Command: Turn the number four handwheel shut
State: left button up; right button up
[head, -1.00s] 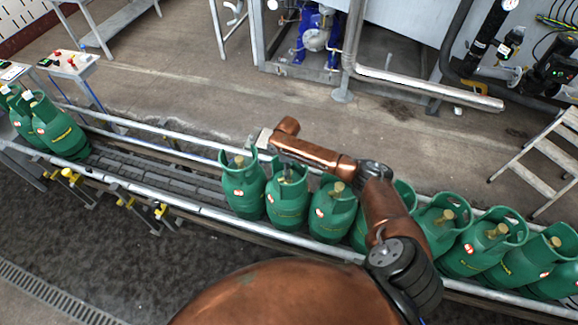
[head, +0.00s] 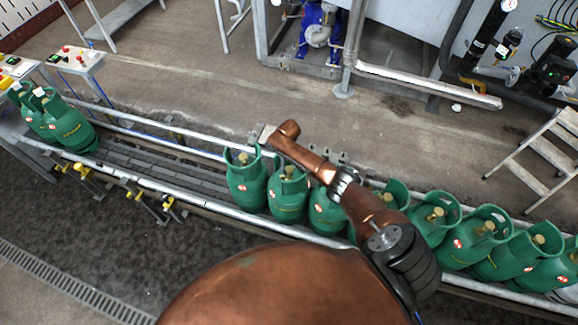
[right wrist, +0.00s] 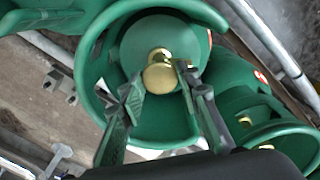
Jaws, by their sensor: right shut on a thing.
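My right gripper (right wrist: 160,82) has its fingers on either side of a round brass handwheel (right wrist: 158,76) in the right wrist view and is shut on it. The wheel sits on top of a green gas cylinder (right wrist: 135,48), inside its open collar. In the head view, a row of green cylinders (head: 247,182) stands upright on the conveyor, each visible valve with a brass wheel (head: 288,171). My copper right arm reaches across the row and hides part of the middle cylinders, and the right fingers cannot be made out there. No cylinder numbers are readable. My left gripper is out of view.
Metal guard rails (head: 190,200) run along the conveyor (head: 150,165), which has an empty stretch left of the row. More green cylinders (head: 68,125) stand at its far left. A control box (head: 78,60) is behind the conveyor, and a step ladder (head: 545,155) stands at right.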

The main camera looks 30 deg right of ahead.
aim_at(289, 169)
jog(key=shift+m, duration=0.6)
jog(key=o, duration=1.2)
jog(key=shift+c, duration=0.2)
jog(key=shift+r, duration=0.1)
notch_tip(289, 169, up, 12)
